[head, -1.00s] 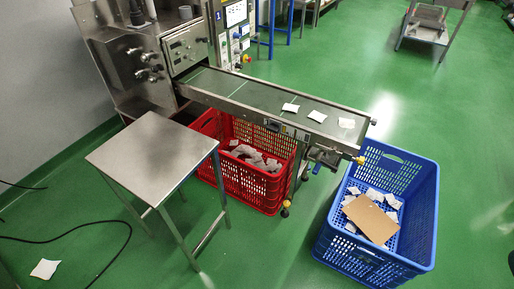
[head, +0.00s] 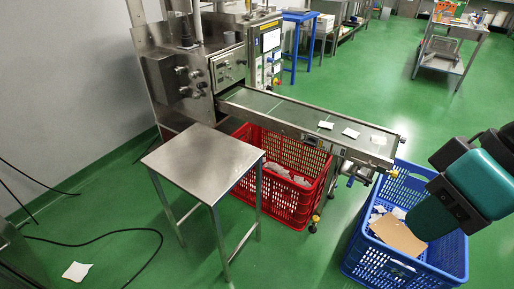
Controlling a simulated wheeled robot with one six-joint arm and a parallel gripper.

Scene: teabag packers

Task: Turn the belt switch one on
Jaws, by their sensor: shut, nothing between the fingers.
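The conveyor belt (head: 290,109) runs from the steel machine (head: 195,85) toward the right, with a few white packets near its far end. A small dark box (head: 311,142) sits on the belt's near side rail. An upright control panel (head: 266,52) with a screen and small coloured buttons stands behind the belt's start. A knobbed steel panel (head: 229,70) is on the machine front. I cannot tell which control is belt switch one, nor its position. Part of my teal and black arm shows at the right; my gripper's fingers are not visible.
A steel table (head: 203,160) stands before the machine. A red crate (head: 285,205) sits under the belt, and a blue crate (head: 360,250) holding packets and cardboard sits at the belt's end. Black cables lie on the floor at left. Green floor is open beyond the belt.

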